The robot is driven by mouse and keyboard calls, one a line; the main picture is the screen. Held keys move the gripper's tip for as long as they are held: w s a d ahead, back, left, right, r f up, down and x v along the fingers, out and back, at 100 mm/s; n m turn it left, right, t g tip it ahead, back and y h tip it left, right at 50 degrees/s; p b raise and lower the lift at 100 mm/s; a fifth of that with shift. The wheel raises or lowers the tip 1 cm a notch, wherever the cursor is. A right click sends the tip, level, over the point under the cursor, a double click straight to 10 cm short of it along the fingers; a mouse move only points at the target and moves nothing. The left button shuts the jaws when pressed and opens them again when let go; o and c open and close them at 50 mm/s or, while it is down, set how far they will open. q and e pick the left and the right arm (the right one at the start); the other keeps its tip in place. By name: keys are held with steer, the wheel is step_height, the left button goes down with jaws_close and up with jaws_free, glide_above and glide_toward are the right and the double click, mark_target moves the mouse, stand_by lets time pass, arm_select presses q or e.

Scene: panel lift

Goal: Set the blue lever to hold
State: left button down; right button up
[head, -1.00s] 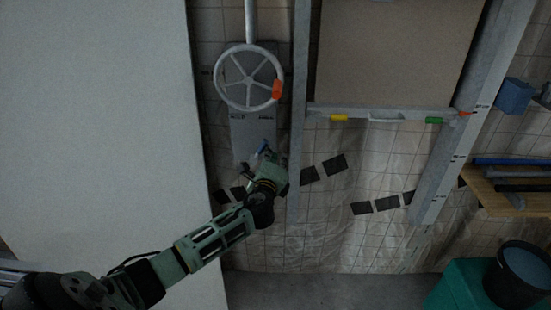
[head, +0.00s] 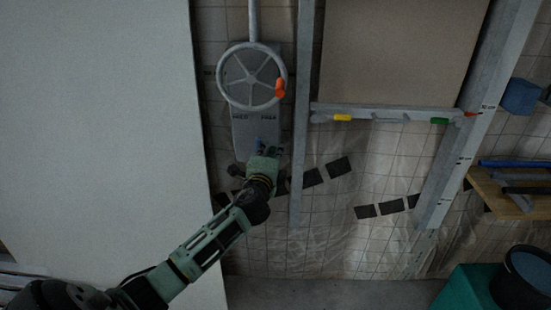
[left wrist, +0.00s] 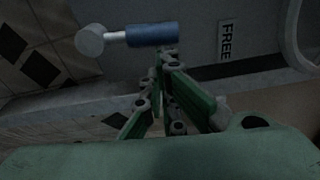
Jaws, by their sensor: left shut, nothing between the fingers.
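The blue lever (left wrist: 153,34) shows in the left wrist view, its grey hub (left wrist: 90,40) at the left and its blue grip pointing right, towards the FREE label (left wrist: 226,41). In the head view the lever (head: 260,146) is small and partly hidden by my gripper, low on the grey plate (head: 243,134). The HOLD label (head: 239,117) is left of FREE on that plate. My left gripper (head: 264,153) is shut and empty. Its fingertips (left wrist: 165,58) are right beside the blue grip; I cannot tell whether they touch it. My right gripper is out of view.
A spoked handwheel (head: 251,77) with an orange knob (head: 280,88) is above the lever. A grey upright rail (head: 303,130) stands close on the right. A large pale panel (head: 100,130) fills the left. A shelf with pipes (head: 515,188) is far right.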

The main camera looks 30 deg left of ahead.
mark_target(257, 141)
arm_select(q)
steer(key=a+n+b, duration=0.1)
steer(key=s+r+n, duration=0.1)
steer(key=n, duration=0.1)
steer(key=shift+s+a+n+t+b, duration=0.1)
steer(key=shift+a+n+t+b, duration=0.2)
steer(key=shift+a+b, duration=0.1)
steer(key=shift+s+a+r+n+y+b, duration=0.25)
steer(key=shift+a+n, duration=0.25)
steer(key=shift+n, duration=0.5)
steer(key=shift+s+a+r+n+y+b, duration=0.15)
steer(key=shift+s+a+r+n+b, duration=0.25)
steer(key=shift+n, duration=0.6)
steer(key=shift+a+f, duration=0.1)
steer(key=shift+a, duration=0.05)
